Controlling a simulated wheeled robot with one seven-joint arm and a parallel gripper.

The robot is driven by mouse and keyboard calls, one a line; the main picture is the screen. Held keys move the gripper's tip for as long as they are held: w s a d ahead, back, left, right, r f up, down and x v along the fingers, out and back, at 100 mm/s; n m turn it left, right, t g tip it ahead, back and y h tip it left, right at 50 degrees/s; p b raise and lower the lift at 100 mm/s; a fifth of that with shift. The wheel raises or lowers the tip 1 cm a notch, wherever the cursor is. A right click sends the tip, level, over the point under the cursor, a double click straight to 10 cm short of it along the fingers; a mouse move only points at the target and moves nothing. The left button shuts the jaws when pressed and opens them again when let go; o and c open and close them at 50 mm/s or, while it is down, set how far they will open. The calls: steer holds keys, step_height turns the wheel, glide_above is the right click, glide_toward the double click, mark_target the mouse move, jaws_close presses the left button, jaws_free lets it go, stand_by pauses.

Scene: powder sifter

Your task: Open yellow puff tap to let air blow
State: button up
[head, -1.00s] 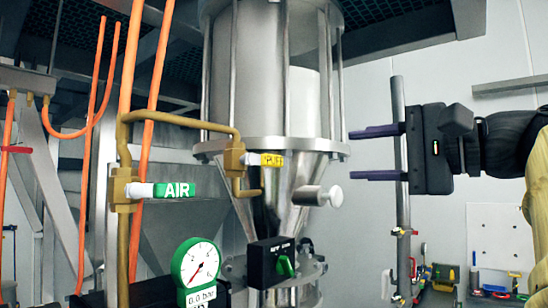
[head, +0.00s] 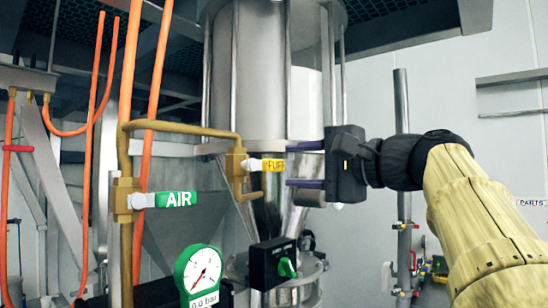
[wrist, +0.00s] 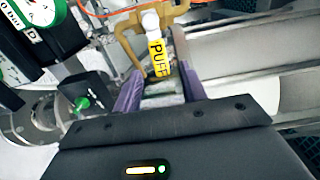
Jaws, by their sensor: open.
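The yellow puff tap (head: 264,165) sits on a brass pipe fitting in front of the steel sifter, its handle pointing right. In the wrist view the fingers (wrist: 158,72) lie on either side of the handle's line. I cannot tell whether they touch it.
The green AIR tap (head: 175,200) is at the left on the same brass pipe. A green-rimmed gauge (head: 198,272) and a black box with a green knob (head: 273,264) are below. The steel sifter vessel (head: 262,75) stands close behind the fingers.

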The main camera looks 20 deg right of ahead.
mark_target(279, 166)
steer(key=p+x, duration=0.1)
steer(key=x, duration=0.3)
steer(key=shift+w+a+r+p, duration=0.1)
steer(key=shift+w+a+p, duration=0.1)
steer(key=shift+p, duration=0.15)
steer(key=shift+w+a, duration=0.25)
steer(key=shift+w, duration=0.3)
jaws_close()
